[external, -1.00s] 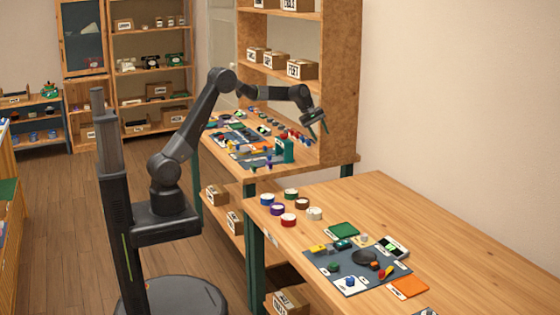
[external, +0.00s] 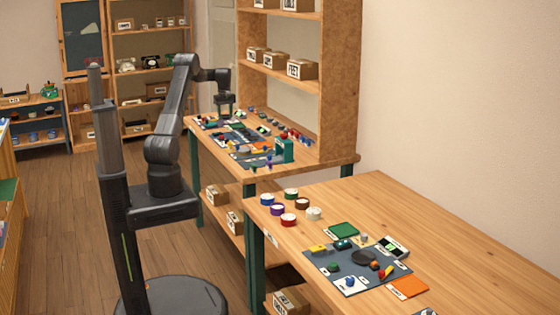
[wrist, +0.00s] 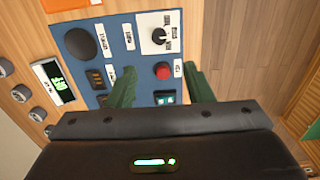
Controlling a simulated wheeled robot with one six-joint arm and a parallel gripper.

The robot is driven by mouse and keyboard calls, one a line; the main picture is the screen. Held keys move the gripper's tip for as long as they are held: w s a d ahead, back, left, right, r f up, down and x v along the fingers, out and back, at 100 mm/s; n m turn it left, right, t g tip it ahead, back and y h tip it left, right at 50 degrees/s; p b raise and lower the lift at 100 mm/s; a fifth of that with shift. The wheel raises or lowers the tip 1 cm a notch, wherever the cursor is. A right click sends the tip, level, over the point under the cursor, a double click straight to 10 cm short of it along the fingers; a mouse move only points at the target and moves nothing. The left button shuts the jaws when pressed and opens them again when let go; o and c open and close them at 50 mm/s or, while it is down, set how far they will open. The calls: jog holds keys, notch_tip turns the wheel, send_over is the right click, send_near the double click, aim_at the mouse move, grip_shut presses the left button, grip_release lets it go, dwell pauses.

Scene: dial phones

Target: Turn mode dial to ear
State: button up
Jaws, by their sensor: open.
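In the wrist view a black dial (wrist: 158,36) with a pale pointer sits on a white labelled plate (wrist: 172,48). The plate is on a blue panel (wrist: 118,56); the label words are too small to read. My gripper (wrist: 163,78) is open and empty, its two green fingers apart. The fingertips appear short of the dial, with a red button (wrist: 163,71) showing between them. In the external view my gripper (external: 224,112) points down above the far table; the dial is too small to make out there.
The panel also bears a round black disc (wrist: 79,44) and a teal switch (wrist: 165,98). A green-lit display (wrist: 53,82) and several grey knobs lie left of it. In the external view a teal block (external: 284,150) and a tall shelf (external: 342,85) stand right of my gripper.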

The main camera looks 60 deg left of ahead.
notch_tip(320, 180, down, 14)
jog(key=shift+r+p, duration=0.2)
jog(key=shift+p, duration=0.9)
jog(key=shift+c, duration=0.2)
jog(key=c, duration=1)
